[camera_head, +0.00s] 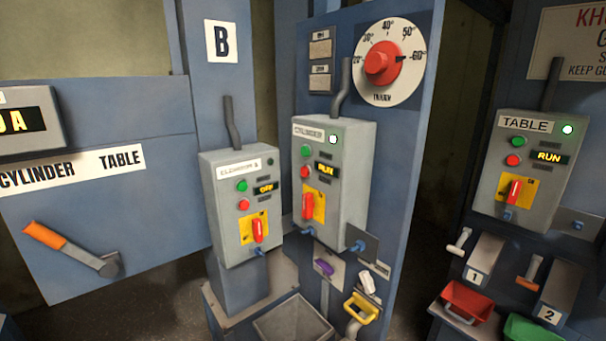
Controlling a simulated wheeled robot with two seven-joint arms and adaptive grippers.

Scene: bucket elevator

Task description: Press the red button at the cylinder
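The cylinder control box (348,185) is a grey box mounted on the blue panel right of the picture's middle. Its red button (305,171) sits on the left of its face, just below a green button (306,150). A small display (325,168) beside the buttons is lit and seems to read RUN. A white lamp (333,139) glows near the top. Below is a red rotary handle (308,206) on a yellow plate. Nothing covers the red button. Neither of my grippers shows in the head view.
The elevator box (223,210), its display apparently reading OFF, stands close on the left. The table box (548,190), reading RUN, is at the right. A red dial (381,64) is above. An orange-handled lever (45,235) is at left; a yellow handle (362,306) is below.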

